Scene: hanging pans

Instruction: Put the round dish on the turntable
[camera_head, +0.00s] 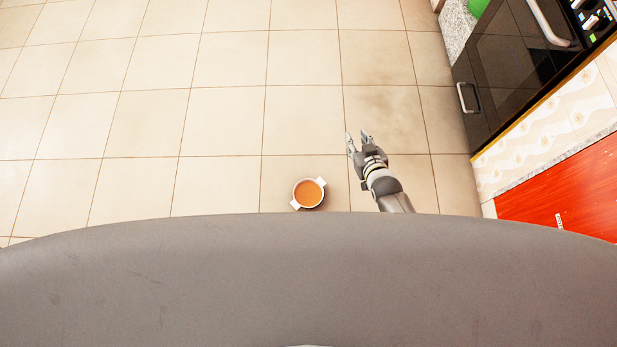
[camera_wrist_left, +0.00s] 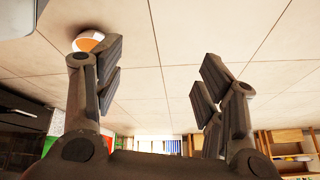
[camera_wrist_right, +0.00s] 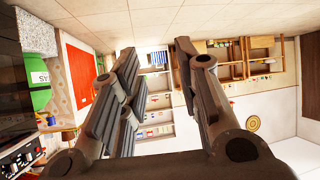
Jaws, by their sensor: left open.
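A round white dish (camera_head: 308,193) with two small handles and an orange-brown inside shows over the tiled floor in the head view. It also shows in the left wrist view (camera_wrist_left: 88,41), partly hidden behind one finger. I cannot tell what it rests on. My right gripper (camera_head: 357,137) is to the right of the dish and a little above it in the picture, apart from it, with its fingers open and empty. My left gripper (camera_wrist_left: 160,65) shows only in its wrist view, open, with nothing between its fingers. I cannot make out a turntable in any view.
A black appliance (camera_head: 510,60) with metal handles stands at the upper right, beside a red panel (camera_head: 565,190). Wooden shelves (camera_wrist_right: 240,60) and a green object (camera_wrist_right: 38,92) show in the right wrist view. The tiled floor (camera_head: 150,100) at the left is clear.

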